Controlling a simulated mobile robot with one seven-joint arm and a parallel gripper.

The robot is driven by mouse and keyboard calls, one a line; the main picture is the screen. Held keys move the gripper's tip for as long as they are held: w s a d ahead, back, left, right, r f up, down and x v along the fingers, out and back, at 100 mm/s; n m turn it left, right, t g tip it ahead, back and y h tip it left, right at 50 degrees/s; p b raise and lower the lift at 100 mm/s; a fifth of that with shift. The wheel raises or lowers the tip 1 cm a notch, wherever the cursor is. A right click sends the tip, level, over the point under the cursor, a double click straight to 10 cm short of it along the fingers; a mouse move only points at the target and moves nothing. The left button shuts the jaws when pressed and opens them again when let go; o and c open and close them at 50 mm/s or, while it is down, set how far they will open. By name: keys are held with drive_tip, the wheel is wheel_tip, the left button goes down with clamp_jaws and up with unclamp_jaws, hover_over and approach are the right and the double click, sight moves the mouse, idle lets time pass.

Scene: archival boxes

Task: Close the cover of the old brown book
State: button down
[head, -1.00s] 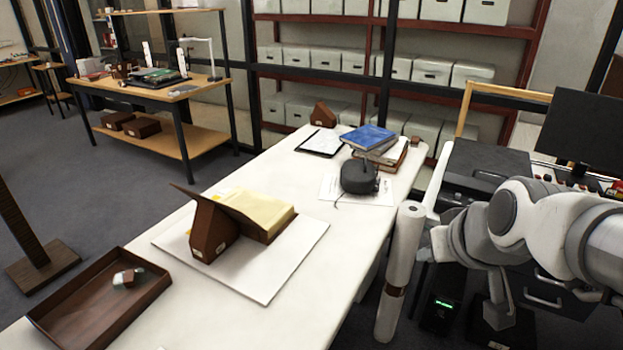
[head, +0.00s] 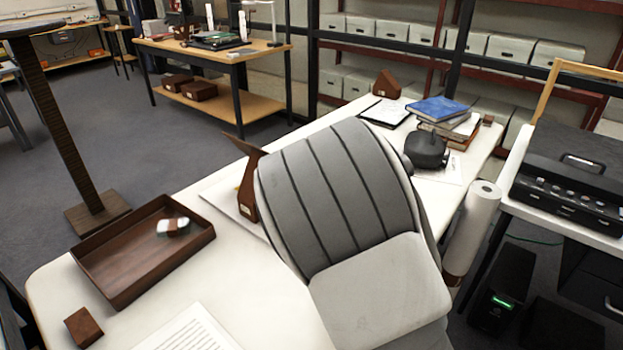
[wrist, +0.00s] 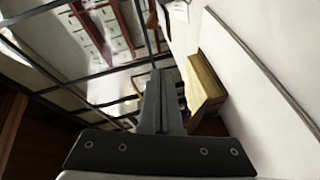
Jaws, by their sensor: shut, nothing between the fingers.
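The old brown book is mostly hidden behind my arm in the head view. The edge of its raised cover (head: 243,147) shows there, tilted up beside a brown wedge block (head: 247,193). In the wrist view the book's tan page block (wrist: 203,78) is just right of my gripper (wrist: 160,76). My gripper is shut and empty, with its fingers together. It is hidden in the head view. I cannot tell whether it touches the cover.
The book's white board (wrist: 250,65) lies under it. A brown tray (head: 150,262) holding a small item and a small brown block (head: 83,327) are at the table's left. Blue book (head: 438,109) and black round device (head: 427,150) stand beyond my arm.

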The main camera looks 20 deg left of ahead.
drive_tip(key=s+a+f+n+t+y+b, duration=0.1)
drive_tip(key=s+a+f+n+y+b, duration=0.1)
drive_tip(key=s+a+n+y, duration=0.4)
drive_tip(key=s+a+f+n+t+y+b, duration=0.1)
drive_tip(key=s+a+n+t+y+b, duration=0.2)
drive_tip(key=a+n, duration=0.55)
drive_tip(key=w+a+r+g+y, duration=0.1)
drive_tip(key=w+a+r, duration=0.2)
drive_tip(key=w+a, duration=0.2)
drive_tip(key=shift+w+r+m, duration=0.25)
drive_tip(key=shift+w+m, duration=0.1)
drive_tip(key=shift+w, duration=0.75)
drive_tip(key=shift+r, duration=0.1)
